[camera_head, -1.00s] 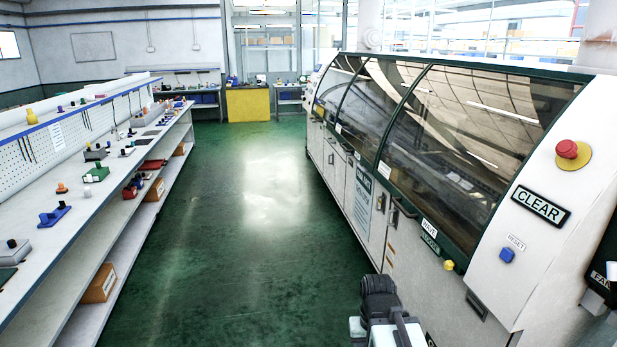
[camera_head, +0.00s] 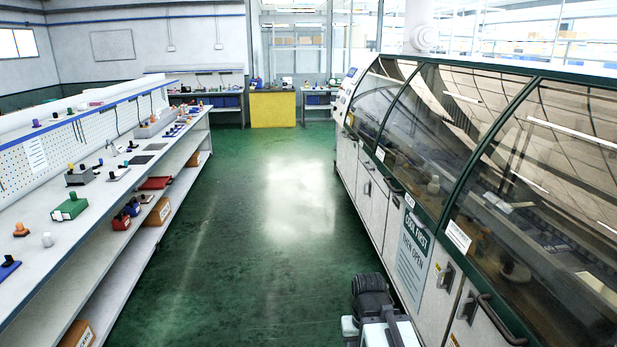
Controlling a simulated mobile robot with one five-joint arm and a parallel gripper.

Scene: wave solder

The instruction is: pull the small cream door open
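The long machine on the right has several cream doors along its lower front. One cream door (camera_head: 437,292) with a small metal latch is near, beside a sign reading "COOL FIRST THEN OPEN" (camera_head: 413,254). Nearer still is a cream panel with a dark bar handle (camera_head: 500,322), cut off by the frame edge. Another cream door (camera_head: 372,207) with a dark handle is farther along. The doors I can see look shut; I cannot tell which is the small one. Part of my arm shows at the bottom centre, left of the machine; my gripper's fingers do not show.
The machine's dark glass hood (camera_head: 540,190) slopes above the doors. A long white bench (camera_head: 100,205) with small fixtures and lower shelves runs along the left. The green floor (camera_head: 270,250) between is clear. A yellow cabinet (camera_head: 273,109) stands at the far end.

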